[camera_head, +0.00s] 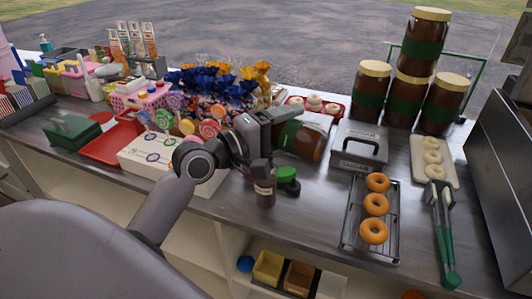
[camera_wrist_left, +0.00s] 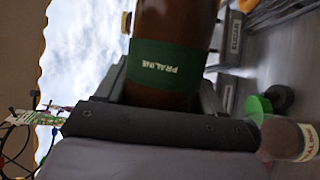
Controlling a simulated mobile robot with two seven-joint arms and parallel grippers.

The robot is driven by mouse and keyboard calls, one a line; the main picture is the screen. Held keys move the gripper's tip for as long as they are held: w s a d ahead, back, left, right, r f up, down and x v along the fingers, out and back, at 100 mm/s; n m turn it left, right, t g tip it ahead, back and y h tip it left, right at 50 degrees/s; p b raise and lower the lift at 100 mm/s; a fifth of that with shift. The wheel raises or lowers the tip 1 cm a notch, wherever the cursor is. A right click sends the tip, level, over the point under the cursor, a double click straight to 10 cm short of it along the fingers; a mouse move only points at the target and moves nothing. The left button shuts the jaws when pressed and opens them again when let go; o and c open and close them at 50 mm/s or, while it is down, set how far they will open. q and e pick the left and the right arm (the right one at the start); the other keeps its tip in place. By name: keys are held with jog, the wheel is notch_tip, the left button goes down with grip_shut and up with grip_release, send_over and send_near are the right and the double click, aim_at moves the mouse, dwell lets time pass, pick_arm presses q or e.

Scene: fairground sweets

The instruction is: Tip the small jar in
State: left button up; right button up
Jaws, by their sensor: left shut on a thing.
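My left gripper (camera_head: 268,138) is shut on a brown jar (camera_head: 311,143) with a green label, held above the counter. This jar lies well over on its side in the head view. In the left wrist view its green label reads PRALINE (camera_wrist_left: 160,62); its ends are cut off there. A smaller brown jar (camera_head: 264,193) stands on the counter below my gripper. It also shows in the left wrist view (camera_wrist_left: 283,138), with a pale label. A green-topped object (camera_head: 287,178) stands beside it. I cannot see my right gripper.
A rack of doughnuts (camera_head: 358,246), a grey sugar box (camera_head: 351,160) and tongs (camera_head: 443,235) lie to the right. Large stacked jars (camera_head: 411,91) stand behind. A white lollipop stand (camera_head: 150,166) is close left. Some counter is bare between small jar and rack.

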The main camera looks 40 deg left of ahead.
pick_arm(q)
jog(key=shift+r, duration=0.15)
jog(key=shift+a+r+n, duration=0.15)
jog(key=shift+n, duration=0.45)
dwell(0.6)
